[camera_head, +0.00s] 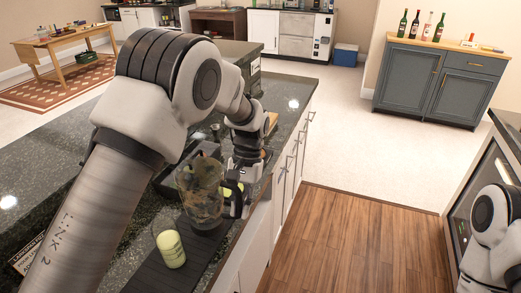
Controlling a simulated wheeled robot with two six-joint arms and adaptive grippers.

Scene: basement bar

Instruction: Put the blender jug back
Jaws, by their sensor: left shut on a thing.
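The clear blender jug (198,192) is upright at the counter's front part, over or on a dark mat. My left gripper (236,200) is at the jug's right side and shut on it, probably at the handle; the grip is partly hidden by the jug and my wrist. I cannot tell whether the jug's bottom touches the mat. No blender base can be made out clearly; my left arm covers part of the counter. My right arm shows at the right edge, but its gripper is out of view.
A glass with pale green content (171,250) stands on the dark mat (205,246), close in front of the jug. The dark stone counter (45,165) runs along the left. A grey cabinet (437,84) with bottles stands at the back right. The wooden floor (345,240) is clear.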

